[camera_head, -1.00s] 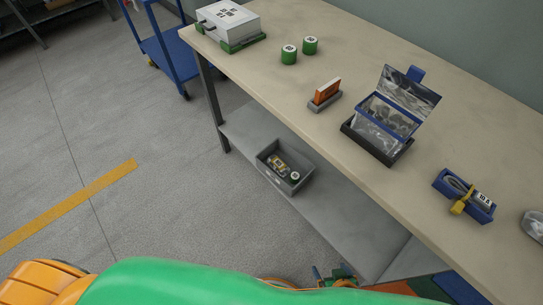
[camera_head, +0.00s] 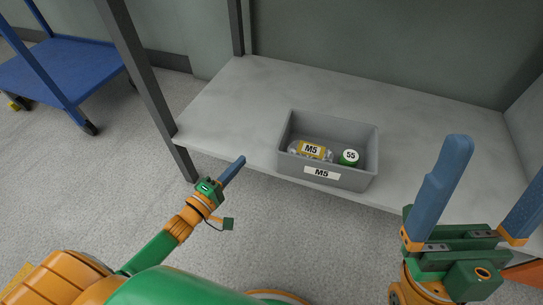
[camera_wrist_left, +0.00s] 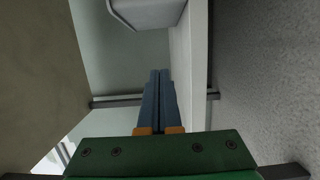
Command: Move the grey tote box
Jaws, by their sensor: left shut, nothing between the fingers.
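The grey tote box (camera_head: 353,181) sits upright on the grey lower shelf (camera_head: 225,105), near its front edge. It has an M5 label on its front wall. Inside lie a clear bag with a yellow M5 label (camera_head: 312,151) and a green-and-white round item marked 55 (camera_head: 349,158). My left gripper (camera_head: 241,160) is shut and empty, in front of the shelf edge and left of the tote, apart from it. In the left wrist view its fingers (camera_wrist_left: 160,72) are together and part of the tote (camera_wrist_left: 148,12) shows at the top. My right gripper (camera_head: 498,160) is open and empty at the right.
A dark table leg (camera_head: 145,75) stands at the shelf's left front corner. A blue cart (camera_head: 65,72) stands at the far left. The shelf is bare to both sides of the tote. A wall (camera_head: 380,45) closes the back.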

